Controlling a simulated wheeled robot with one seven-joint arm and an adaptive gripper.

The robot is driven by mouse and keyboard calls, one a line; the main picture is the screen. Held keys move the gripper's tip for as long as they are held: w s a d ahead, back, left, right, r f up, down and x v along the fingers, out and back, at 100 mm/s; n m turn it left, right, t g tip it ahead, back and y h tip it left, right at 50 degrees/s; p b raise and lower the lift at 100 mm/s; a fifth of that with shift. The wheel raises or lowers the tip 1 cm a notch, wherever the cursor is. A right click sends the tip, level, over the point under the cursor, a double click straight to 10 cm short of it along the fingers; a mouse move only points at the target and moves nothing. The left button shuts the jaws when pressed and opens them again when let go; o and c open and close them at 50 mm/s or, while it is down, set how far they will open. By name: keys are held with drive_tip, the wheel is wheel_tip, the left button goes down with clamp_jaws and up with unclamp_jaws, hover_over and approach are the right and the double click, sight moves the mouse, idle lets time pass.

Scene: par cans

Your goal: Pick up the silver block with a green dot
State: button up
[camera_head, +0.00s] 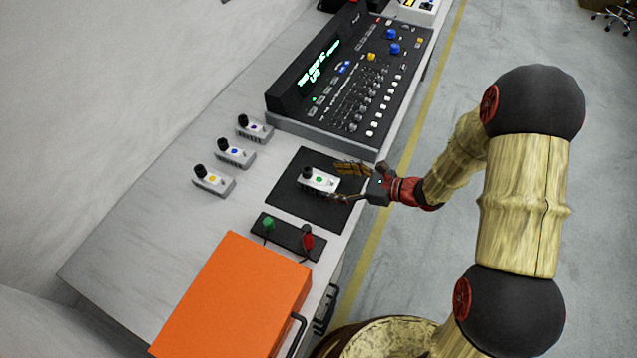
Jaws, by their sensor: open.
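The silver block with a green dot (319,180) sits on a dark mat (289,194) on the bench. It is pale, with a black knob at its left end. My gripper (345,182) is open. Its two fingers reach in from the right, one on the far side of the block's right end and one on the near side. I cannot tell whether either finger touches the block.
Similar blocks with a yellow dot (214,181), a blue dot (236,154) and a purple dot (255,130) stand to the left. A mixing console (350,80) lies behind. A switch box (287,236) and an orange case (235,295) are in front.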

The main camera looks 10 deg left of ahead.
sight(330, 182)
drive_tip(key=x, duration=0.1)
drive_tip(key=b+x, duration=0.1)
drive_tip(key=x, duration=0.2)
drive_tip(key=shift+s+a+f+b, duration=0.15)
drive_tip(key=shift+s+a+b, duration=0.1)
drive_tip(key=shift+b, duration=0.1)
drive_tip(key=shift+c, duration=0.6)
drive_tip(key=shift+w, duration=0.1)
drive_tip(key=c, duration=1.7)
